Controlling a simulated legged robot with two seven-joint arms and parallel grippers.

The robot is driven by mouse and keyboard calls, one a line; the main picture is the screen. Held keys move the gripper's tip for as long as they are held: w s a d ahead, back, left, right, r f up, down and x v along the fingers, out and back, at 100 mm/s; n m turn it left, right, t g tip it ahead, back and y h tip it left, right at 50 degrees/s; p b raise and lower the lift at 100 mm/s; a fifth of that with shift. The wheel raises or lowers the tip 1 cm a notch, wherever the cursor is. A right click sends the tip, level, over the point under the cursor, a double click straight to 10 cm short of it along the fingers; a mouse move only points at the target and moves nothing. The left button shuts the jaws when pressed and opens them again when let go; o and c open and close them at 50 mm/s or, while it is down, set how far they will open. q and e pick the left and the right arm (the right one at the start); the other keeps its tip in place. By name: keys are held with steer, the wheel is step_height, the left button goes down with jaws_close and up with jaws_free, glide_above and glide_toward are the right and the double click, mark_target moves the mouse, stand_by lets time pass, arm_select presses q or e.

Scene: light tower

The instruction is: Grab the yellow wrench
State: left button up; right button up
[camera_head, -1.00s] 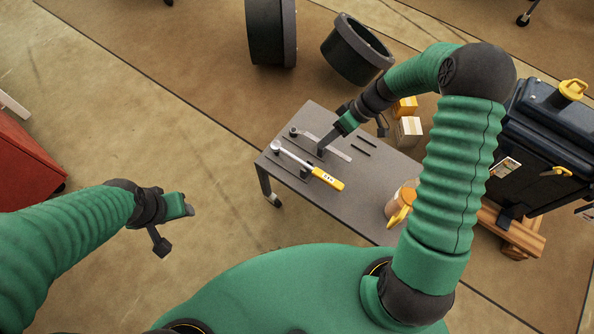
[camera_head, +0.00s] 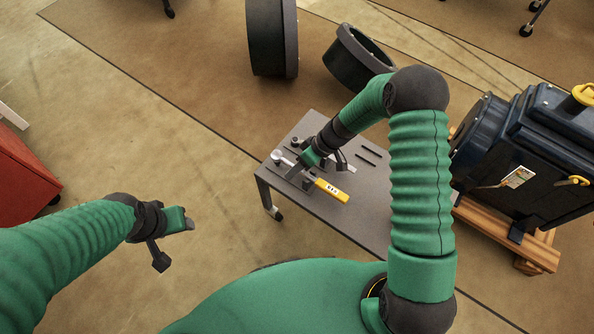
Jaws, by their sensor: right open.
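The yellow wrench (camera_head: 331,190) lies on the grey table. Its yellow handle points to the lower right and its silver head to the upper left. My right gripper (camera_head: 294,174) is open over the wrench's silver shaft and hides part of it. I cannot tell whether the fingers touch the shaft. My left gripper (camera_head: 176,240) hangs over the bare floor, well left of the table, and seems empty; its jaws are too unclear to judge.
The grey table (camera_head: 368,212) also holds a second silver tool (camera_head: 338,162) just behind the wrench. A dark blue machine (camera_head: 535,145) on a wooden pallet stands to the right. A red cabinet (camera_head: 22,170) is at the left edge.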

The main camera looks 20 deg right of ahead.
steer(key=shift+r, duration=0.1)
steer(key=shift+c, duration=0.3)
jaws_close()
stand_by(0.9)
